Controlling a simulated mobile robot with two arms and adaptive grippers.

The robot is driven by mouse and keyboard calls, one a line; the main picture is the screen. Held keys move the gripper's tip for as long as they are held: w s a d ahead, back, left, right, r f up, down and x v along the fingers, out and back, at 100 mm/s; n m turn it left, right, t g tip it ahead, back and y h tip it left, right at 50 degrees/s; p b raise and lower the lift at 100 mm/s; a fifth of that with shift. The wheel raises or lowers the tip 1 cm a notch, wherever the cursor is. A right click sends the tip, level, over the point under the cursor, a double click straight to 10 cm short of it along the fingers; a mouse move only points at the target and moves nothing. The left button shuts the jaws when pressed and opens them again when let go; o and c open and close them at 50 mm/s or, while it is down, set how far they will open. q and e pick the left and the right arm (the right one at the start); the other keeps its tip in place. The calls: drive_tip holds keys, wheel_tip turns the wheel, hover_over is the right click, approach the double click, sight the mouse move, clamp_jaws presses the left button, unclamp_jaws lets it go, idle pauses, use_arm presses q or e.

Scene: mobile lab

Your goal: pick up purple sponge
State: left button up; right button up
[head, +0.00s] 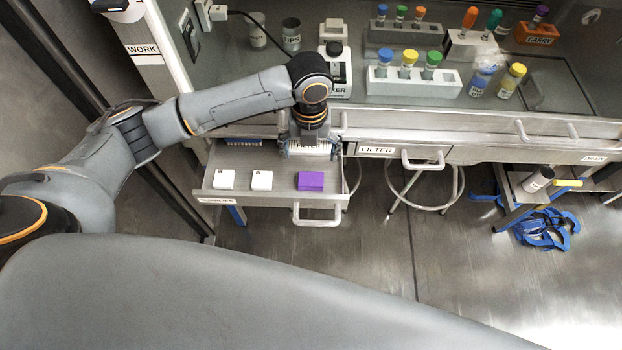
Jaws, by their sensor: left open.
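The purple sponge (311,181) lies in the open drawer (237,198), toward its right side. My left gripper (309,152) points down over the back part of the drawer, just behind the sponge in the picture. It is open, with its fingers spread, and a pale labelled thing shows between or behind them; I cannot tell which. The sponge lies apart from the fingers in the picture. My right gripper is not in view.
Two white blocks (262,180) lie in the drawer left of the sponge. A shut drawer (376,150) is to the right. The counter (370,110) above holds racks of capped tubes (412,82). A stool (425,180) and blue sandals (545,230) are below.

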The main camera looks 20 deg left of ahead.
sight(311, 175)
use_arm(q)
wheel_tip(311, 175, down, 10)
drive_tip(key=shift+w+d+p, duration=0.1)
drive_tip(key=shift+w+p, duration=0.05)
drive_tip(key=shift+p, duration=0.45)
drive_tip(key=c, duration=1)
